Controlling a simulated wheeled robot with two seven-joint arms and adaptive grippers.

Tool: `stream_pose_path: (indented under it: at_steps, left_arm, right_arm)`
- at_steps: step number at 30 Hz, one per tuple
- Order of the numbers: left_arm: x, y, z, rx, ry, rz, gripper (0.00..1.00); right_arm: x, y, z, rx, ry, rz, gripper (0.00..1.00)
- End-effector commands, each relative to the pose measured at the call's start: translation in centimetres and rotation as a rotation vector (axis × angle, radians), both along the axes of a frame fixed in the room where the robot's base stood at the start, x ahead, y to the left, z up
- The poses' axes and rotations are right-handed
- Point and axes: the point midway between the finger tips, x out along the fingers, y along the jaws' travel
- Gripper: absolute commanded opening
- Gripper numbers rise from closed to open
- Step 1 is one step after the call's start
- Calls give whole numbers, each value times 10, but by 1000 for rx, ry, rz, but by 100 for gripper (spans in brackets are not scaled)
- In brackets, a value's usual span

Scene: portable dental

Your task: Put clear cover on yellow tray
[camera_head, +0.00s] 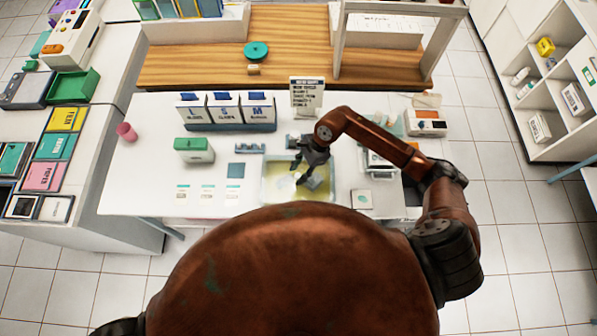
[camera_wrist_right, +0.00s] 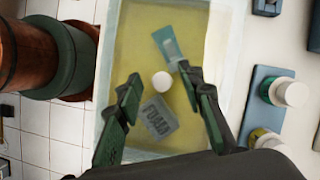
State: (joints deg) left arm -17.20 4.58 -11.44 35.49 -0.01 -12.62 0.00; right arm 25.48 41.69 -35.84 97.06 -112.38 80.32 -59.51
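The yellow tray (camera_head: 268,182) lies near the front edge of the white table. In the right wrist view the yellow tray (camera_wrist_right: 228,45) has a pale rim and holds a teal-tipped item (camera_wrist_right: 166,42), a small white round piece (camera_wrist_right: 161,81) and a grey block marked FOAM (camera_wrist_right: 159,116). My right gripper (camera_head: 299,174) points down over the tray. I cannot make out the clear cover for certain. My left gripper is not in view.
Behind the tray stand boxes marked S and M (camera_head: 257,112) and a small sign (camera_head: 307,95). A green-topped box (camera_head: 194,150) and pink cup (camera_head: 126,132) are left. A device with an orange display (camera_head: 426,122) is right. White-capped jars (camera_wrist_right: 288,93) stand beside the tray.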

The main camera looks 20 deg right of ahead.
Motion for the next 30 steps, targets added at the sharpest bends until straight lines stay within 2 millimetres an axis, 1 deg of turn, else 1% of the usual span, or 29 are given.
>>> stream_pose_path:
  at_steps: [1,9,12,15,18,21,30]
  left_arm:
    - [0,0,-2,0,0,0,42]
    - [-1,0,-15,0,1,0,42]
    - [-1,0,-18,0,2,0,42]
    - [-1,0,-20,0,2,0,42]
    - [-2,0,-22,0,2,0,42]
    - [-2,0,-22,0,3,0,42]
    - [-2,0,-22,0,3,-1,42]
  right_arm:
    - [3,-5,10,-2,-7,0,35]
    - [5,-29,64,-4,-6,-1,35]
    - [5,-35,82,-2,-5,0,35]
    - [6,-41,95,-2,-3,0,35]
    - [6,-44,105,-1,-3,-1,35]
    - [6,-46,109,0,-1,-2,35]
    - [6,-46,110,0,-1,0,35]
